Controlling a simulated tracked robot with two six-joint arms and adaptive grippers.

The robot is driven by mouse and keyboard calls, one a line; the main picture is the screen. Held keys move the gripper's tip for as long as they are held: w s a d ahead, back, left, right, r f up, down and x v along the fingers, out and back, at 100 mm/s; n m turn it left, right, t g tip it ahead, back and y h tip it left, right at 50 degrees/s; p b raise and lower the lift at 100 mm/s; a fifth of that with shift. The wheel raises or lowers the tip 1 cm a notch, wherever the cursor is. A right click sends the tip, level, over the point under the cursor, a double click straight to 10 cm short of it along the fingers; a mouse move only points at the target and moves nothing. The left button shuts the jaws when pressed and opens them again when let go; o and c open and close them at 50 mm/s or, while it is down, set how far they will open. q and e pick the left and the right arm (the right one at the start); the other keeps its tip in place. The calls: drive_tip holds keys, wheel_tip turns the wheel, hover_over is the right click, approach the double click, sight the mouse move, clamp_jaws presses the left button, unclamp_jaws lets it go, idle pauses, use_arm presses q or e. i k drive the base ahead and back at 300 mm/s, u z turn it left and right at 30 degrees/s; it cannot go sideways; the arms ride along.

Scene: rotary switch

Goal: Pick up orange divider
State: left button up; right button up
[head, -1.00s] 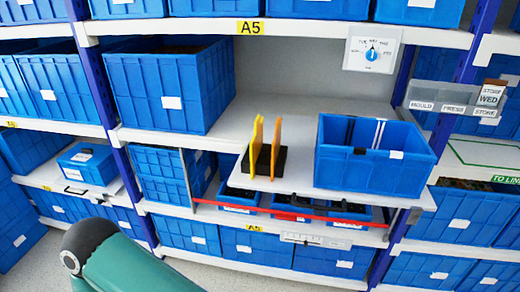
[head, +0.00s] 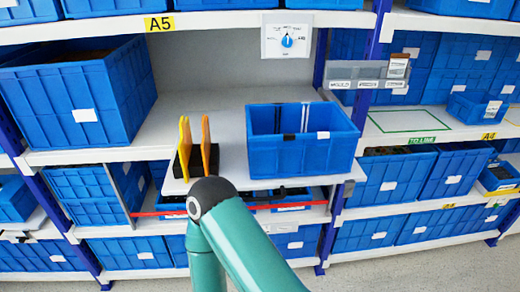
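The orange divider (head: 206,146) is a thin upright plate standing in a black holder (head: 180,163) on the pull-out middle shelf. A yellow divider (head: 184,148) stands just left of it in the same holder. The teal link of one of my arms rises from the bottom, and its dark elbow joint covers part of the shelf's front edge below the dividers. Neither of my grippers is in view.
An open blue bin (head: 270,155) stands right of the dividers, with dark strips on its inner wall. A large blue crate (head: 75,130) stands to the left. A dial panel (head: 286,36) hangs above. A red bar (head: 150,213) runs below the shelf. Shelf space behind the dividers is clear.

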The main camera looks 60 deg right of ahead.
sight(206, 147)
drive_tip(key=u, duration=0.55)
drive_tip(key=i, duration=0.1)
drive_tip(key=z, duration=1.25)
